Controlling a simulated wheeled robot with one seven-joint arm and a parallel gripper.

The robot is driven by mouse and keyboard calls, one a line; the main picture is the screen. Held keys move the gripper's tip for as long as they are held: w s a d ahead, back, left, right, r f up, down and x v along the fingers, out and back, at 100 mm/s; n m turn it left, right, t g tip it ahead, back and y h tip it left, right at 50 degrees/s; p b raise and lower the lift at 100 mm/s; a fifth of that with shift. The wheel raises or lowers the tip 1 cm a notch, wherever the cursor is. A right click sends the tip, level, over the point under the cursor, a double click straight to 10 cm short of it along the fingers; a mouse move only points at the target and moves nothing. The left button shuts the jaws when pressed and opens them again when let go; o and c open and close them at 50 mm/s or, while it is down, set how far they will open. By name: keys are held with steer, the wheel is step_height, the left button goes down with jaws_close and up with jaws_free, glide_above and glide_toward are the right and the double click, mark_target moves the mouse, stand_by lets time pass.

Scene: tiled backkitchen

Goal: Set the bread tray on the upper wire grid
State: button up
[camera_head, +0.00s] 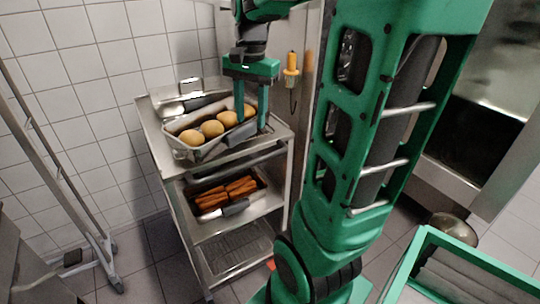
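The bread tray (182,151) is a grey pan holding several round golden rolls. It is at the top of a steel rack trolley, slightly angled. A dark grey grip piece (230,135) shows at its near right side. My gripper (252,118) points down over the tray's right end. Its two green fingers stand clearly apart, one at the rolls and one just beyond the grip piece. I cannot tell whether they touch the tray. A wire grid (235,252) shows low in the trolley; I cannot make out an upper wire grid.
A second pan (262,199) with orange-brown sticks sits on the trolley's middle level. A long dark item lies behind the bread tray. A yellow-handled tool (291,70) hangs at right. A metal bowl (453,228) and green-framed crate (420,262) are at lower right. A metal frame stands left.

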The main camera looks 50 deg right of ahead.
steer(key=s+a+f+n, duration=0.2)
steer(key=s+f+n, duration=0.2)
steer(key=s, duration=0.4)
steer(key=s+a+f+n, duration=0.3)
steer(key=s+f+n, duration=0.1)
steer(key=s, duration=0.4)
steer(key=shift+s+a+f+g, duration=0.3)
steer(key=shift+s+f+g, duration=0.1)
steer(key=shift+f, duration=0.1)
